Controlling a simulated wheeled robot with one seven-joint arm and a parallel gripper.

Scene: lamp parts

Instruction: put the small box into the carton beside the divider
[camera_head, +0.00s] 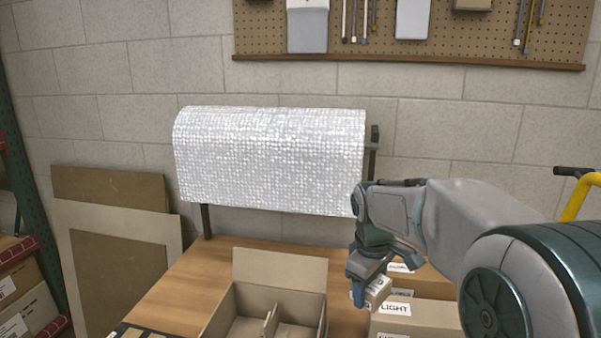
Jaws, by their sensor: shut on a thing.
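The open carton (224,312) stands on the wooden table at the lower middle, with its back flap (279,269) raised. A cardboard divider (270,321) runs inside it, and the carton's bottom edge is cut off by the frame. My gripper (367,292) points down to the right of the carton. It is shut on the small box (378,290), a brown box with a white label, partly hidden by the fingers. The small box is in front of and close to larger boxes; I cannot tell whether it touches them.
Larger brown boxes (415,318) with white labels stand right of the carton. A bubble-wrap roll (270,155) on a stand is behind the table (200,275). Cardboard sheets (115,275) lean on the wall at left. Bare table lies left of the carton.

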